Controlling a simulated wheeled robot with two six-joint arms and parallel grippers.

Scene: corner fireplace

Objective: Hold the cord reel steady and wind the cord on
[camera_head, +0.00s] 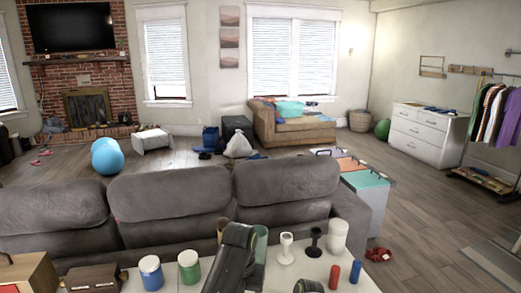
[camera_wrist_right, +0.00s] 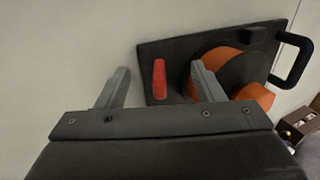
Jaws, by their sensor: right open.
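The cord reel (camera_wrist_right: 228,62) shows in the right wrist view as a dark drum with orange around it. It sits against a flat black plate (camera_wrist_right: 172,50) with a black loop handle (camera_wrist_right: 298,62) at its right end. A red bar-shaped grip (camera_wrist_right: 159,78) stands out on the plate left of the drum. My right gripper (camera_wrist_right: 161,78) is open; the red grip appears between its fingers, but contact is not visible. The right finger covers part of the orange. I cannot make out the reel in the head view, and my left gripper is not visible.
A white table (camera_head: 315,266) at the bottom of the head view holds a blue-banded jar (camera_head: 151,273), a green jar (camera_head: 189,267), a red cylinder (camera_head: 334,277) and a blue cylinder (camera_head: 355,271). A grey sofa (camera_head: 175,200) stands just behind. Open floor lies to the right.

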